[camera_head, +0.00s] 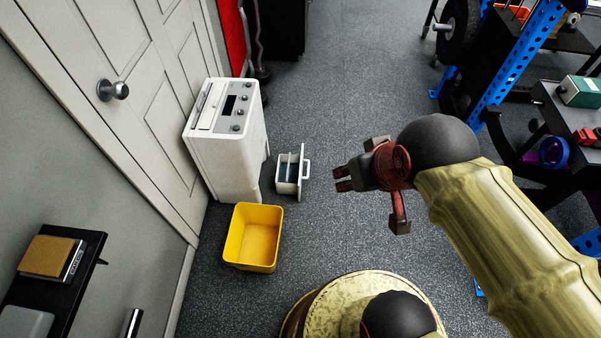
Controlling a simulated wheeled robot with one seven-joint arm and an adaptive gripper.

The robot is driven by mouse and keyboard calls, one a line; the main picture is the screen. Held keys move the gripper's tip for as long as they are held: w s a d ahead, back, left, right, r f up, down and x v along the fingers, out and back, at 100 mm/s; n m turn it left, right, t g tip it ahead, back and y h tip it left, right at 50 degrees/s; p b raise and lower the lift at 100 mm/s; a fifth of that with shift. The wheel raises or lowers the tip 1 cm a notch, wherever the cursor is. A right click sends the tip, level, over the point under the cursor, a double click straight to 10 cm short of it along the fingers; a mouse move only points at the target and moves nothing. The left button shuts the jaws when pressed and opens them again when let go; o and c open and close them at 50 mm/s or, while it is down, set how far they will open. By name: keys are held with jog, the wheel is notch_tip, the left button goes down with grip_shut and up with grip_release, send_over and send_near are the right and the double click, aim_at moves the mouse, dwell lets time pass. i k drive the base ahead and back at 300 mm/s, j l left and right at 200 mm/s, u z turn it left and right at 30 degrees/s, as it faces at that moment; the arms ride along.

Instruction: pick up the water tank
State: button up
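The water tank (289,173) is a small white box with a dark inside and an upright front panel with a white handle. It stands on the grey floor, just right of a white dehumidifier-like appliance (229,150). My gripper (342,180) is to the right of the tank, apart from it, with its fingers pointing left toward it. The two dark fingertips show a small gap between them, and nothing is seen held there. The tank is not hidden by the arm.
An empty yellow bin (254,238) stands on the floor in front of the appliance. A white door (130,90) and wall are at left, with a black shelf (85,262) low down. A blue-framed rack (515,65) stands at right. The floor (335,85) behind the tank is clear.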

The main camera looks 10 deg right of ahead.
aim_at(293, 172)
jog(key=i+l+u, duration=0.85)
jog(key=l+u, duration=0.25)
jog(key=l, duration=0.25)
jog(key=i, duration=0.05)
